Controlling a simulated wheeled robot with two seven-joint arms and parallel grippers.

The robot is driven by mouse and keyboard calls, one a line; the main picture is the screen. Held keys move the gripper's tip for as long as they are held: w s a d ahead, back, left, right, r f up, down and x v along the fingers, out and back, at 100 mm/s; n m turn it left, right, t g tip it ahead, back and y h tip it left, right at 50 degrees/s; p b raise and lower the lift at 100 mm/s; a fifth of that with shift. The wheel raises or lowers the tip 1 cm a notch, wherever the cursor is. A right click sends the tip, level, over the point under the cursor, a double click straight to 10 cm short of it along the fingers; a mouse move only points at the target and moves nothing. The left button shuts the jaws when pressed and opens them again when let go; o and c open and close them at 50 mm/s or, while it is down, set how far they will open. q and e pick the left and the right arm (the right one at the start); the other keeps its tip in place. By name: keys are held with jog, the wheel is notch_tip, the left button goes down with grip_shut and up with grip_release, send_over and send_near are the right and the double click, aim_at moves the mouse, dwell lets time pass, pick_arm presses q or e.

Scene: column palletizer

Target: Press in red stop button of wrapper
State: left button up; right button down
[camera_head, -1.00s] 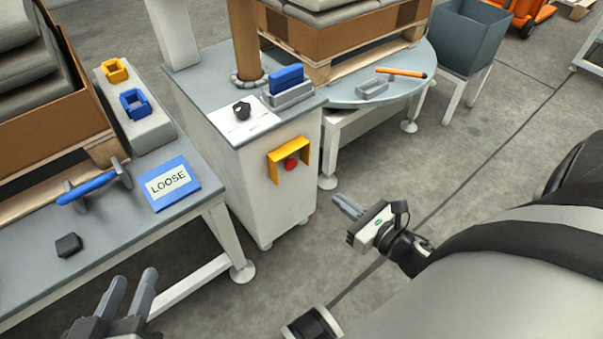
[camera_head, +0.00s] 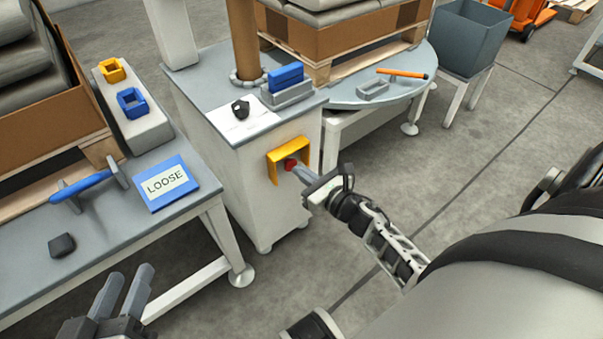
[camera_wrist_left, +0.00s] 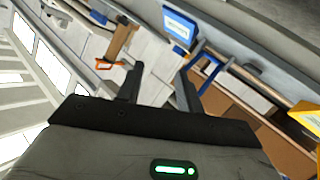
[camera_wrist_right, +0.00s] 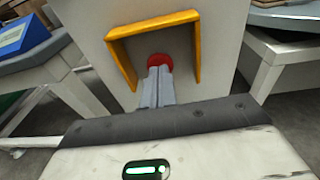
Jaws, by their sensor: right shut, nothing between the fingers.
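The red stop button (camera_head: 290,164) sits on the front of the grey wrapper cabinet (camera_head: 262,205), inside a yellow guard (camera_head: 288,147). In the right wrist view the red button (camera_wrist_right: 160,61) shows just past my fingertips, framed by the yellow guard (camera_wrist_right: 122,61). My right gripper (camera_head: 298,170) is shut and empty, its fingertips at the button; they look to be touching it, but how far the button is pressed I cannot tell. My left gripper (camera_head: 126,284) is open and empty, low in front of the table; its two parted fingers (camera_wrist_left: 158,90) show in the left wrist view.
A grey table (camera_head: 205,200) with a LOOSE card (camera_head: 166,183), a blue-handled tool (camera_head: 82,187) and a black block (camera_head: 62,245) stands left of the cabinet.

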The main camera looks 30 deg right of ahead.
pick_arm(q)
jog(key=shift+r, duration=0.25)
pick_arm(e)
jog(key=shift+w, duration=0.3)
